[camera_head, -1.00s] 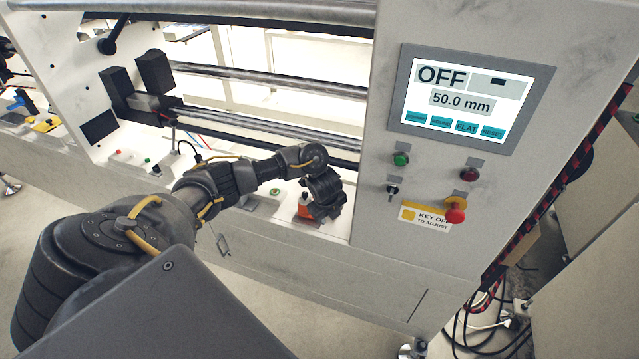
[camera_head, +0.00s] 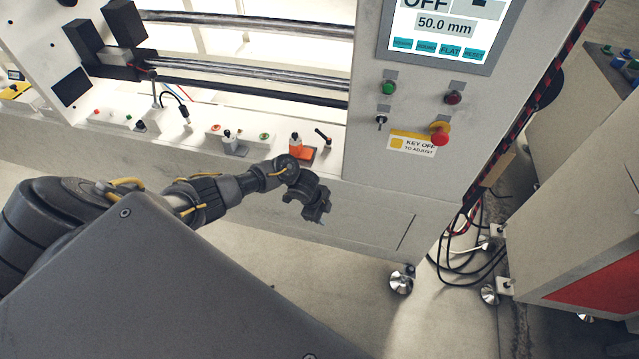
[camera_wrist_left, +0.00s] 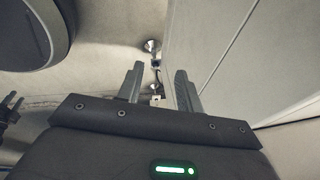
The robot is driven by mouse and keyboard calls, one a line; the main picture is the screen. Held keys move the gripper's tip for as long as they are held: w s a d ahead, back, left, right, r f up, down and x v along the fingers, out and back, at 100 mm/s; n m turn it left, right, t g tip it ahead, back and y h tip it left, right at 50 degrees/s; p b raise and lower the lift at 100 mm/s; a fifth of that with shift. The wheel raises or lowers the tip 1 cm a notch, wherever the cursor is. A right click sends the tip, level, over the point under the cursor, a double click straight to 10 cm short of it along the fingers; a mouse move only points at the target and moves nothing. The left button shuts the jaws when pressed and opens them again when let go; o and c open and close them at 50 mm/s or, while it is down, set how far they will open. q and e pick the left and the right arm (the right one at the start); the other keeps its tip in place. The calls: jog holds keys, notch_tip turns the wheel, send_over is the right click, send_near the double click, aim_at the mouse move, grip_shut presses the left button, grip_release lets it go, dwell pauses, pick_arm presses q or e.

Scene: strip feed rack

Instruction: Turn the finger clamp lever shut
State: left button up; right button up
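On the white ledge of the machine stands an orange block (camera_head: 302,153) with a small white and dark piece on top. I cannot tell which of these is the finger clamp lever. My left gripper (camera_head: 320,214) hangs in front of the machine's front panel, below and apart from the ledge. In the left wrist view its two fingers (camera_wrist_left: 158,88) stand apart with nothing between them. A small dark pronged shape at that view's left edge may be my right gripper (camera_wrist_left: 10,108).
A grey block with a knob (camera_head: 233,146) and several buttons sit along the ledge to the left. The control panel with its screen (camera_head: 440,30), key switch (camera_head: 381,122) and red stop button (camera_head: 439,136) rises on the right. Loose cables (camera_head: 470,245) hang at the machine's right end.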

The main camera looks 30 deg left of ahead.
pick_arm(q)
jog(key=shift+s+d+f+n, duration=0.2)
jog(key=shift+s+f, duration=0.25)
jog(key=shift+f, duration=0.1)
jog(key=shift+s+d+f+n, duration=0.2)
jog(key=shift+s+f, duration=0.2)
jog(key=shift+f, duration=0.1)
jog(key=shift+f, duration=0.1)
